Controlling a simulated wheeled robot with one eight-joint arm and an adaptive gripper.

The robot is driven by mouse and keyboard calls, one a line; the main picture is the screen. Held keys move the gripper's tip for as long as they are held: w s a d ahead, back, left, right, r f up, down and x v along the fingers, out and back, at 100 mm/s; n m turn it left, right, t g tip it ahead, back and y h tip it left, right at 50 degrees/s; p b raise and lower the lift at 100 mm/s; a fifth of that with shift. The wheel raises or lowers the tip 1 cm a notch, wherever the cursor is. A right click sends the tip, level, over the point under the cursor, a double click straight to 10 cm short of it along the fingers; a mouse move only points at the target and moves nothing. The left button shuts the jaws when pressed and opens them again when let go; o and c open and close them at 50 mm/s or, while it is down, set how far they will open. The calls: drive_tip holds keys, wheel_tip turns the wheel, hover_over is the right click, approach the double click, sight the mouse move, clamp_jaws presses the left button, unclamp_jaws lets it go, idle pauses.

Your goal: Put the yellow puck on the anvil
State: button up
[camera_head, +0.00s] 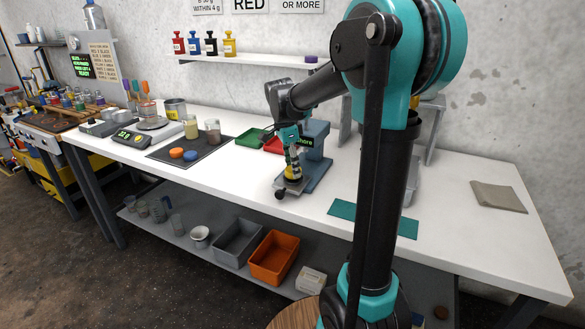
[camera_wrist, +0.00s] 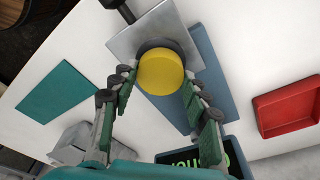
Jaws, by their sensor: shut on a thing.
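The yellow puck (camera_wrist: 160,73) sits between the fingertips of my gripper (camera_wrist: 160,82) in the wrist view, and the fingers are shut on it. A dark round anvil (camera_wrist: 146,45) shows just behind the puck's upper edge, on a square grey metal plate (camera_wrist: 126,41). I cannot tell whether the puck touches the anvil. In the head view my gripper (camera_head: 292,162) points down at the grey-blue tester (camera_head: 317,160), whose display reads partly "hore". The fingers partly hide the puck there.
A red tray (camera_wrist: 290,106) lies beside the tester, with a green tray (camera_head: 249,138) near it. A teal mat (camera_head: 345,209) lies on the white table to the right. An orange puck (camera_head: 176,153) and a blue puck (camera_head: 191,155) rest on a dark mat at left.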

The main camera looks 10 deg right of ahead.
sight(287, 170)
drive_tip(key=shift+f, duration=0.3)
drive_tip(key=shift+f, duration=0.1)
drive_tip(key=o, duration=1.1)
drive_tip(key=shift+o, duration=0.2)
wheel_tip(287, 170, up, 12)
drive_tip(key=a, duration=0.1)
drive_tip(key=shift+s+a, duration=0.2)
drive_tip(key=shift+a, duration=0.2)
